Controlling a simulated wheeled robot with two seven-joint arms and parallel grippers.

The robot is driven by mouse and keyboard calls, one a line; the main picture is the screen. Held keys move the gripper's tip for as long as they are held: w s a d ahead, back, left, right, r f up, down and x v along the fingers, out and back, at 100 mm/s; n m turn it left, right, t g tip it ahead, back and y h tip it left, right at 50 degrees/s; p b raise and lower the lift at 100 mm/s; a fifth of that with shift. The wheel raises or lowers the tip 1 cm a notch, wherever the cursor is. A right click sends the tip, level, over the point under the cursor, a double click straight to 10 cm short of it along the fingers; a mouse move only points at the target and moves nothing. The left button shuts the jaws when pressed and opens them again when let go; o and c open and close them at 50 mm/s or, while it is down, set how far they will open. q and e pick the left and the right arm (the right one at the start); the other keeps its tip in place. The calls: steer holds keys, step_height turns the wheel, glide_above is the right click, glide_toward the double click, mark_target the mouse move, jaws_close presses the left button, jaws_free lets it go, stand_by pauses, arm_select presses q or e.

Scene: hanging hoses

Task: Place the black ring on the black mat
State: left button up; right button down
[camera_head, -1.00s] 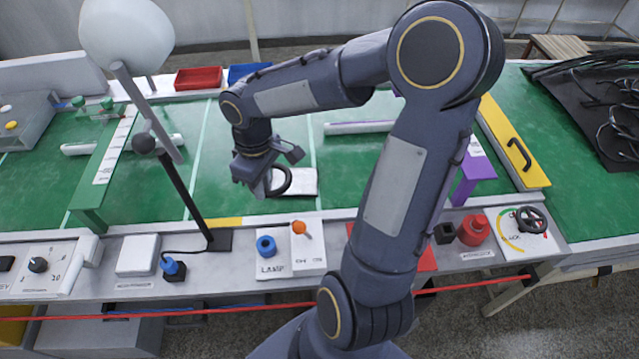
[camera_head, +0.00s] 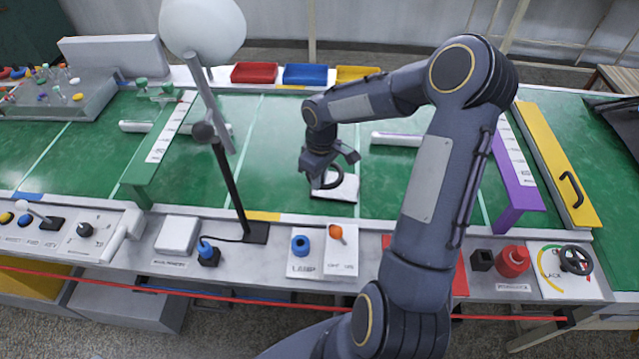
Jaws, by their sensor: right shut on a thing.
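My right gripper (camera_head: 330,166) is shut on a black ring (camera_head: 338,183), over the middle of the green table. The ring overlaps a white pad (camera_head: 347,193) in the picture; I cannot tell whether it touches it. The fingers hide part of the ring. A dark sheet (camera_head: 625,125) shows at the right edge, cut off by the frame; I cannot tell whether it is the black mat. My left gripper is not in view.
The green table (camera_head: 270,140) is clear left of the ring. A white-headed lamp (camera_head: 202,25) rises in front of it. A purple bridge (camera_head: 515,190) and a yellow panel with a handle (camera_head: 555,160) stand on the right. Switches and knobs line the front ledge.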

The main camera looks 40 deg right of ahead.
mark_target(318, 194)
steer(key=shift+w+d+f, duration=0.4)
steer(key=shift+w+f, duration=0.1)
steer(key=shift+f, duration=1.7)
steer(key=shift+f, duration=0.1)
steer(key=c, duration=1.4)
jaws_free()
